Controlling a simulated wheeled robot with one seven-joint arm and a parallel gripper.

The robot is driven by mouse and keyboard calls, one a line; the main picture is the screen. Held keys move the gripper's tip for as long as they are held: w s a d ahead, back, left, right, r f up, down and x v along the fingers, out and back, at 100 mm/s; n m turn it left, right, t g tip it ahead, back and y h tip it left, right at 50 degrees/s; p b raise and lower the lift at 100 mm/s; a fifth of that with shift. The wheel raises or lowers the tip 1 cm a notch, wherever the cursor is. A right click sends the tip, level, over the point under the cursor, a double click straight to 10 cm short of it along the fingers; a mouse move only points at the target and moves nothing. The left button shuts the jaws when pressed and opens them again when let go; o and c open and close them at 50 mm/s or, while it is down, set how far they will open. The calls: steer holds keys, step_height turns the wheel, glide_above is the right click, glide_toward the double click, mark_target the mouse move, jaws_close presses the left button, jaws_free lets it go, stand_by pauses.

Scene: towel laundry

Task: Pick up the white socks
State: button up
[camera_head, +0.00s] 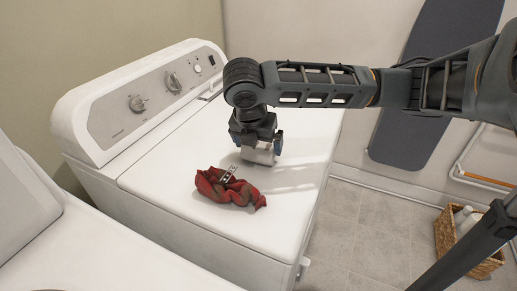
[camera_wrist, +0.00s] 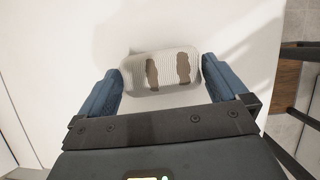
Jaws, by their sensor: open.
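The white socks (camera_wrist: 160,72) are a rolled, ribbed, off-white bundle with two brown patches. In the wrist view they lie between the two blue fingers of my gripper (camera_wrist: 161,76). In the head view the socks (camera_head: 259,155) show as a pale bundle on top of the white machine, right below my gripper (camera_head: 256,142). My gripper points down and is open, with one finger at each end of the bundle. Whether the fingers touch the socks I cannot tell.
A crumpled red cloth (camera_head: 228,188) with a patterned band lies just in front of the socks. The machine's top (camera_head: 165,172) is otherwise clear, with a knobbed panel (camera_head: 150,95) behind. A wicker basket (camera_head: 446,236) with bottles stands on the floor at right.

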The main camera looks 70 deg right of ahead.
steer(key=shift+x, duration=1.05)
steer(key=c, duration=0.7)
steer(key=shift+o, duration=0.2)
steer(key=shift+r, duration=0.1)
